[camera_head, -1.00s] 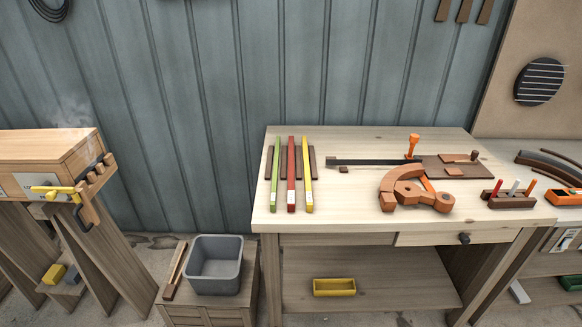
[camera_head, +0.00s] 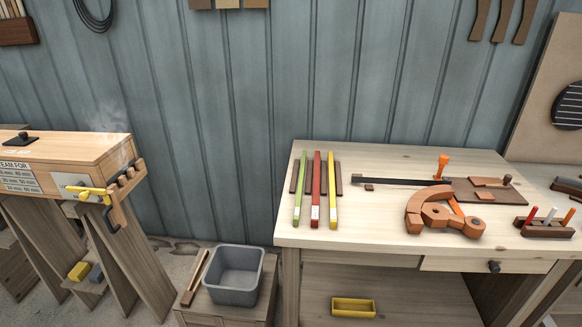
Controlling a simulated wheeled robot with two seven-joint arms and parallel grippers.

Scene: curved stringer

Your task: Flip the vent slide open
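A wooden steam box (camera_head: 75,148) stands on trestle legs at the left, with a printed label on its front. A small dark plate with a knob (camera_head: 20,139) lies on its top near the left picture edge. A yellow handle (camera_head: 88,191) sits against a pale metal plate on the front near the right end. I cannot tell for certain which of these is the vent slide, or whether it is open. A wooden latch piece with a dark hook (camera_head: 122,190) is at the box's right end. Faint steam shows near that end. Neither of my grippers is in view.
A workbench (camera_head: 390,238) at the right carries colored strips, a curved wooden form and tools. A grey bin (camera_head: 236,277) stands on a low wooden crate between box and bench. Yellow and grey blocks (camera_head: 79,271) rest low on the trestle. Some floor shows between box and crate.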

